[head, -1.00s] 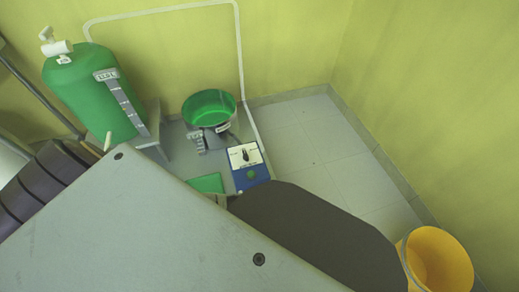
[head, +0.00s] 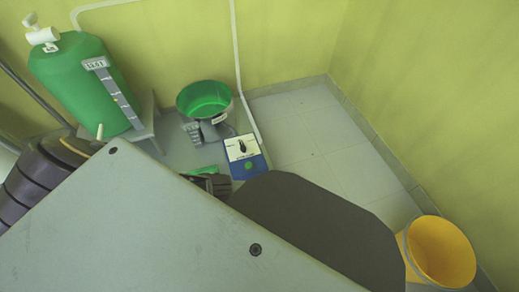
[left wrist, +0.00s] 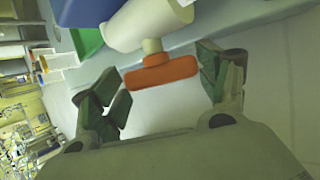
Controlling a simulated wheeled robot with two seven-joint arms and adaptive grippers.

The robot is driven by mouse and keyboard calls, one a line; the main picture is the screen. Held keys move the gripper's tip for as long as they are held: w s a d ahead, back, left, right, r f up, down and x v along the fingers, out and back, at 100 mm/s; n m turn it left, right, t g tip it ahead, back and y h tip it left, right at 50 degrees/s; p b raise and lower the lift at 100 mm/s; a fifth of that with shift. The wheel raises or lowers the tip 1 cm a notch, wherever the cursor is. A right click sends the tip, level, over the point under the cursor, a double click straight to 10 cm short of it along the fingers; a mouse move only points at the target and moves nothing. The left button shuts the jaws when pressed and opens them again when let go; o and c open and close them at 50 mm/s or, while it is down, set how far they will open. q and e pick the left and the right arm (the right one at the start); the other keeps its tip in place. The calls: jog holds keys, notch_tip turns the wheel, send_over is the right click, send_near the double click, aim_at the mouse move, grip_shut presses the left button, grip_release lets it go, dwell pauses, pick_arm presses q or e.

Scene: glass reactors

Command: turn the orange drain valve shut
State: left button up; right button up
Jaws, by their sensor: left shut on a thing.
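The orange drain valve (left wrist: 160,73) is a short orange bar handle on a pale stem below a white fitting (left wrist: 148,22), seen in the left wrist view. The valve does not show in the head view, where a large grey panel covers the foreground. A dark jointed part (head: 212,183), probably of my left arm, shows beyond the panel's edge. My right gripper is not in view.
A green tank (head: 80,85) with a white top fitting stands at the left. A green bowl-like vessel (head: 205,98) stands behind a blue and white dial box (head: 245,157). A yellow bucket (head: 440,252) stands at the lower right. The tiled floor between is clear.

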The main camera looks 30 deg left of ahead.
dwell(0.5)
pick_arm(q)
jog(key=o, duration=1)
jog(key=shift+v, duration=6.05)
jog(key=shift+w+d+f, duration=0.1)
jog(key=shift+f, duration=0.05)
